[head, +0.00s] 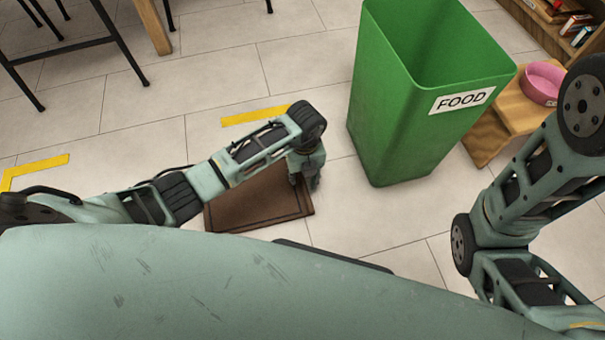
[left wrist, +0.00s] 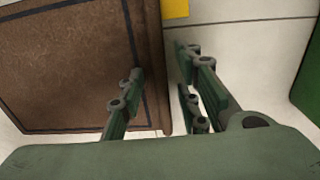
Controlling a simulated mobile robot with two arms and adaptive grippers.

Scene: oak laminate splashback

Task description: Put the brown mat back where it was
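The brown mat (head: 258,205) lies on the tiled floor in front of me, with a darker border line. Part of it is hidden behind my left arm and my body. In the left wrist view the mat (left wrist: 68,62) fills the left side. My left gripper (head: 306,178) is low at the mat's right edge. In the left wrist view its fingers (left wrist: 158,68) are apart, one over the mat and the other beyond its edge. I cannot tell whether they touch it. My right arm shows at the right, but its gripper is out of view.
Yellow floor tape marks lie beyond the mat (head: 255,114) and at the left (head: 38,170). A green FOOD bin (head: 400,130) stands right of the mat. A wooden stand (head: 515,108) with a pink bowl (head: 542,83) and a bookshelf (head: 562,30) are farther right. Dark furniture legs stand upper left.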

